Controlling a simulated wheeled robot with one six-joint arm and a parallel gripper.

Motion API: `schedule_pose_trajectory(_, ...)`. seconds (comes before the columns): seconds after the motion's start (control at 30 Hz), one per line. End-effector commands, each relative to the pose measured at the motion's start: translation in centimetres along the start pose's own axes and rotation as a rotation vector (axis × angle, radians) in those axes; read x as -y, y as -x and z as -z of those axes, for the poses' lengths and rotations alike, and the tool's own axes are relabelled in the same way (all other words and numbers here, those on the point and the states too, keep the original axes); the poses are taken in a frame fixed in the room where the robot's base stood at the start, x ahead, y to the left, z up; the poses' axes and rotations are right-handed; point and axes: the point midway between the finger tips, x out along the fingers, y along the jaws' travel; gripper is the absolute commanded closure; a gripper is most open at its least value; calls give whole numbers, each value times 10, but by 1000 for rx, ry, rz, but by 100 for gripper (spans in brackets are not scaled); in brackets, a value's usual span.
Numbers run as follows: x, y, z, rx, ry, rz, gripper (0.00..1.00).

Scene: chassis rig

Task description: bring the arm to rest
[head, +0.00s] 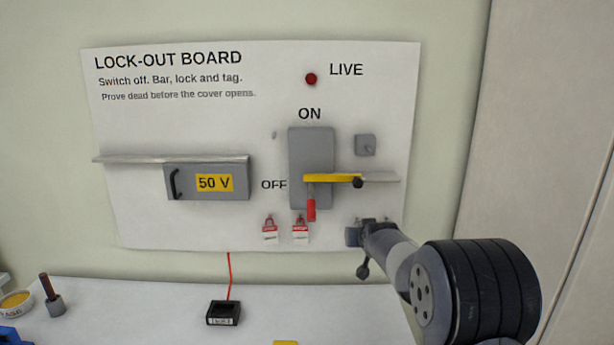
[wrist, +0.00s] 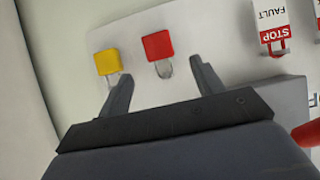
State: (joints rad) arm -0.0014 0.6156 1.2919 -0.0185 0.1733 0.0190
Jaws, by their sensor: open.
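My gripper (head: 370,224) is at the lower right of the lock-out board (head: 220,120) in the head view, with my arm reaching in from the lower right. In the wrist view its two fingers are apart with nothing held between them (wrist: 160,74). A yellow padlock (wrist: 108,62) is near the left fingertip. A red padlock (wrist: 158,46) lies beyond the gap between the fingers. Both padlocks are mostly hidden by the gripper in the head view.
The switch's red handle (head: 311,209) points down by OFF, with a yellow bar (head: 333,178) across the switch. Two STOP tags (head: 269,229) hang left of my gripper. A grey 50 V cover (head: 207,182) is at left. A black device (head: 223,313) sits on the bench below.

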Motion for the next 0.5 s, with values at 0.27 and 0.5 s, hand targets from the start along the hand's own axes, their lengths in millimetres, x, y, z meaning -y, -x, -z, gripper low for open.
schedule_pose_trajectory(0.27, 0, -39, 2, 1, 0, 0, 37)
schedule_pose_trajectory(0.5, 0, -69, 2, 0, 0, 0, 37)
